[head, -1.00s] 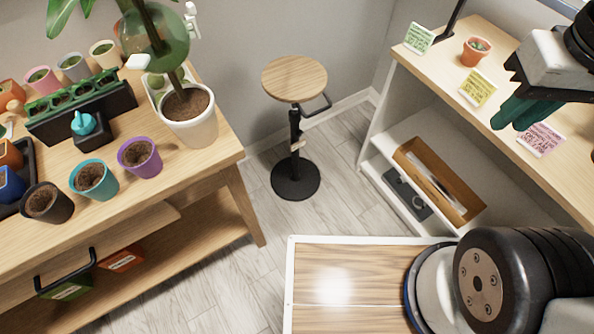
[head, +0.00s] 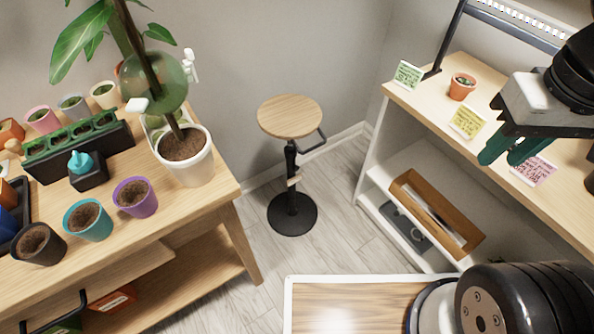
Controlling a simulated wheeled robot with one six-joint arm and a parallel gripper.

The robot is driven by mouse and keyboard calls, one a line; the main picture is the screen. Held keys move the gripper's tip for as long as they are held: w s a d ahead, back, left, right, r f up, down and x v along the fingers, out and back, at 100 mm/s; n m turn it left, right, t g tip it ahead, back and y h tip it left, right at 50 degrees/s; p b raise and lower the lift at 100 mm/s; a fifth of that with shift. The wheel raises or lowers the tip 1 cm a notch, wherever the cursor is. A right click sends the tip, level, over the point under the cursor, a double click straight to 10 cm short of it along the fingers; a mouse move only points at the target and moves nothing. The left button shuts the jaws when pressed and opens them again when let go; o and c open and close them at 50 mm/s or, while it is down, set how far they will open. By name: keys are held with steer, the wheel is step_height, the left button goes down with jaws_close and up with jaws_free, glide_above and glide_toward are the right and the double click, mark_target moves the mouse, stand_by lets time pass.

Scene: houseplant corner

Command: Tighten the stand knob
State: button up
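The stand (head: 290,117) has a round wooden top on a black post with a round black base. It stands upright on the floor between the table and the shelf. A small light-coloured knob (head: 294,178) shows on the post, about halfway down. A black bar handle sticks out to the right below the top. My gripper (head: 507,152) has green fingers and is at the upper right, in front of the shelf top, well away from the stand. A gap seems to show between its fingertips, with nothing seen in it.
A wooden table (head: 150,228) at left holds several pots and a large plant in a white pot (head: 200,165). A shelf (head: 440,110) at right holds note cards, a small terracotta pot (head: 462,86) and a wooden box (head: 436,212). Floor around the stand is clear.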

steer(key=shift+o, duration=1.3)
steer(key=shift+f, duration=0.15)
steer(key=w+a+f+n+g+h, duration=0.1)
steer(key=w+a+f+n+g, duration=0.2)
steer(key=w+f, duration=1.5)
steer(key=n+t+y, duration=0.6)
steer(key=t+y, duration=0.6)
steer(key=t, duration=0.4)
glide_toward(297, 170)
steer(key=x, duration=0.9)
steer(key=shift+w, duration=0.1)
